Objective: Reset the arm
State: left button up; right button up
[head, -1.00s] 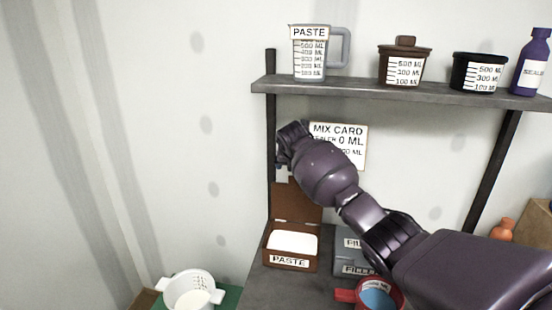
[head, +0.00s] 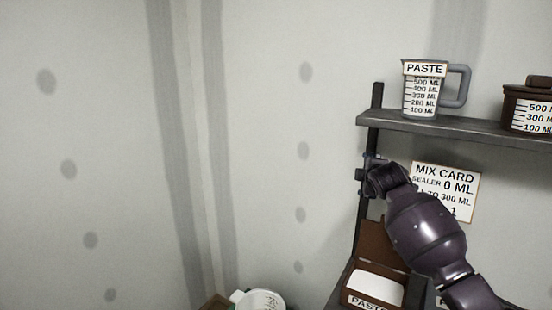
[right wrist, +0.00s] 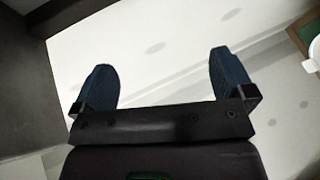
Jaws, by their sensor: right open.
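My right arm comes in from the lower right in the head view, bent up in front of the shelf post and the mix card (head: 458,180). My right gripper (head: 366,176) is at its end, beside the post, small and partly hidden by the wrist. In the right wrist view my right gripper (right wrist: 162,88) shows two blue-padded fingers wide apart with nothing between them. The card reads sealer 0 ML, and the arm covers part of it. My left gripper is not in view.
A paste jug (head: 421,90) and a brown measuring pot (head: 530,108) stand on the shelf (head: 450,129). Below are an open brown paste box (head: 378,284) and a white container (head: 262,300). The spotted wall at left is clear.

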jog(key=s+a+f+m+t+y, duration=0.25)
jog(key=s+f+m, duration=0.75)
jog(key=s+f, duration=0.8)
jog(key=s+d+f+m+g, duration=0.1)
jog(key=s+f, duration=0.6)
jog(key=s, duration=0.3)
jog(key=s+d+f+m+g+h+b, duration=0.1)
jog(key=s+d+f+m+g, duration=0.1)
jog(key=s+f, duration=0.5)
jog(key=s+d+f+m+g+b, duration=0.1)
jog(key=s+f, duration=0.6)
jog(key=s, duration=0.7)
jog(key=shift+s+d+m+g+h, duration=0.15)
jog(key=shift+s+m+g+h, duration=0.15)
jog(key=shift+m+g, duration=0.2)
